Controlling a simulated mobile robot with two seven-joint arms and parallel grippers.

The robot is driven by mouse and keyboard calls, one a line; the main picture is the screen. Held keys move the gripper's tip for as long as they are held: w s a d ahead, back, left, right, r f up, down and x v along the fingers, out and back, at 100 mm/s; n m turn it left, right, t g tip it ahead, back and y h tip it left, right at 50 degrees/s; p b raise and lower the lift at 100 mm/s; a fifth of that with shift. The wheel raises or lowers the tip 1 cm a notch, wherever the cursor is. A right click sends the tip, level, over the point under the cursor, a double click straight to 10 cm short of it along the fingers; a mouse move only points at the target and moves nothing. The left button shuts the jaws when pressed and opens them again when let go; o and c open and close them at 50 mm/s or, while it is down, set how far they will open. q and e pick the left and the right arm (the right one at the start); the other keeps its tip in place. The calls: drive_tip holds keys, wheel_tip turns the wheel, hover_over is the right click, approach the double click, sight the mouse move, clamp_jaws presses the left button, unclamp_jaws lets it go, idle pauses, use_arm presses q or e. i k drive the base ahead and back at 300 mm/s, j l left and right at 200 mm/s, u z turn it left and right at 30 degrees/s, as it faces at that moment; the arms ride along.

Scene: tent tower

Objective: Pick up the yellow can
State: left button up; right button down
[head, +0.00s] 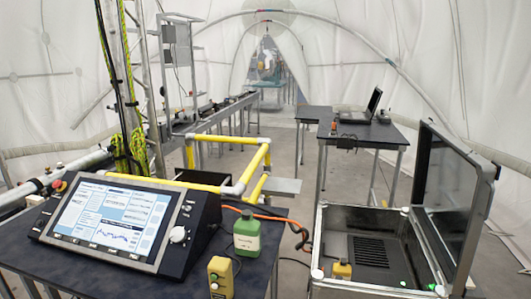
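A small yellow object (342,270), which may be the yellow can, sits inside the open metal case (362,292) at the front right, near its left front corner. It is too small to tell its exact shape. A second yellow object (220,278) stands at the front edge of the dark table (275,243); it looks like a box with round buttons on its face. Neither of my grippers shows in the head view.
A large tilted touchscreen console (110,224) fills the table's left side. A green bottle (247,232) stands right of it, with orange and black cables beside it. Yellow railing (207,178) rises behind. The case's lid (452,200) stands open. Another table holds a laptop (365,108).

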sight(341, 268)
drive_tip(key=z, duration=1.4)
drive_tip(key=i+l+u, duration=0.1)
drive_tip(key=u, duration=0.35)
drive_tip(key=i+l+u, duration=0.2)
drive_tip(key=u, duration=0.25)
drive_tip(key=i+l+u, duration=0.15)
drive_tip(key=u, duration=0.8)
drive_tip(key=l+u, duration=0.4)
drive_tip(key=k+l+u, duration=0.1)
drive_tip(key=l+u, duration=0.3)
drive_tip(key=k+l+u, duration=0.15)
drive_tip(key=l, duration=0.25)
drive_tip(key=l+u, duration=0.15)
drive_tip(key=l, duration=0.25)
drive_tip(key=k+l+u, duration=0.2)
drive_tip(key=l, duration=0.15)
drive_tip(key=k+l, duration=0.15)
drive_tip(key=l, duration=0.2)
drive_tip(key=k+l+u, duration=0.15)
drive_tip(key=l, duration=0.2)
drive_tip(key=k+l, duration=0.1)
drive_tip(key=l, duration=0.2)
drive_tip(key=u, duration=0.05)
